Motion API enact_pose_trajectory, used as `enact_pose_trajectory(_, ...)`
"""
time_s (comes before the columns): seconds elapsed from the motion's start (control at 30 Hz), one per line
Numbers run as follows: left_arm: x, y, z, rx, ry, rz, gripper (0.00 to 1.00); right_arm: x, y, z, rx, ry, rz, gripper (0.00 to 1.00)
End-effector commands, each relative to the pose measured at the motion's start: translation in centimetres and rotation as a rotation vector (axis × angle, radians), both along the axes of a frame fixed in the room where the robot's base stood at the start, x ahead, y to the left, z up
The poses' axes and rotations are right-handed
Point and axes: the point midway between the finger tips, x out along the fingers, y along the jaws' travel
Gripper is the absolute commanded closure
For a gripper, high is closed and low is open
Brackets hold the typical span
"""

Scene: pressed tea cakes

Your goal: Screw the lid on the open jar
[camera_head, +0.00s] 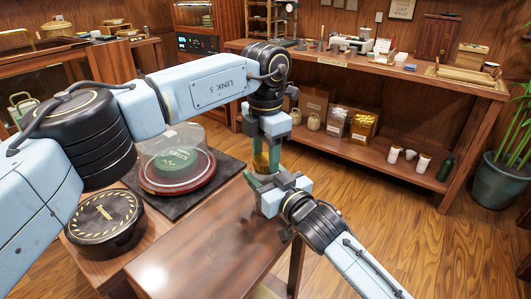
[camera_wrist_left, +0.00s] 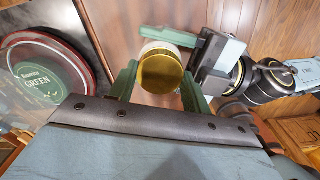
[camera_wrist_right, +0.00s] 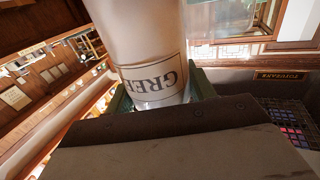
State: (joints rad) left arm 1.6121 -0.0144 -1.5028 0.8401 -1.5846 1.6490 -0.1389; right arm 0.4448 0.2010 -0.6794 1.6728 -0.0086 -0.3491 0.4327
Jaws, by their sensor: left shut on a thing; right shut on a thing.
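The gold lid (camera_wrist_left: 160,72) is between the green fingers of my left gripper (camera_wrist_left: 158,88), which is shut on it. In the head view the left gripper (camera_head: 265,160) points down from above. The jar (camera_wrist_right: 140,40) is pale, with a printed label showing "GREE" upside down. My right gripper (camera_wrist_right: 162,95) is shut around it near the label. In the head view the right gripper (camera_head: 262,182) is just below the left one, over the table. In the left wrist view the pale jar (camera_wrist_left: 165,48) shows behind the lid. Whether lid and jar touch, I cannot tell; the jar's mouth is hidden.
The wooden table (camera_head: 205,245) is bare in front of the grippers. A clear dome (camera_head: 180,146) over a green tea cake stands on a dark mat (camera_head: 232,171) to the left. A shelf unit (camera_head: 400,165) with bags and small jars stands behind. A potted plant (camera_head: 502,175) is at right.

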Motion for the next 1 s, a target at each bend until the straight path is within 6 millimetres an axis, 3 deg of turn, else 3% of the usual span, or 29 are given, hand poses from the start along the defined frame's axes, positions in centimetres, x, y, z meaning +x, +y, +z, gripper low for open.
enact_pose_trajectory(0.23,0.0,0.0,0.0,0.000,-0.001,-0.411,0.79,0.0,0.0,0.0,-0.001,0.001,0.000,1.00)
enact_pose_trajectory(0.37,0.0,0.0,0.0,0.000,-0.001,-0.410,0.79,0.0,0.0,0.0,-0.001,0.001,0.000,1.00)
enact_pose_trajectory(0.4,0.0,0.0,0.0,0.000,-0.001,-0.410,0.50,0.0,0.0,0.0,-0.001,0.001,0.000,1.00)
enact_pose_trajectory(0.6,0.0,0.0,0.0,0.000,-0.001,-0.408,0.26,0.0,0.0,0.0,-0.001,0.001,0.000,1.00)
enact_pose_trajectory(0.87,0.0,0.0,0.1,0.000,-0.001,-0.407,0.26,0.0,0.0,0.0,-0.001,0.001,0.000,1.00)
enact_pose_trajectory(1.0,0.1,0.0,1.2,0.000,-0.004,-0.406,0.26,0.0,0.0,0.0,-0.001,0.001,0.000,1.00)
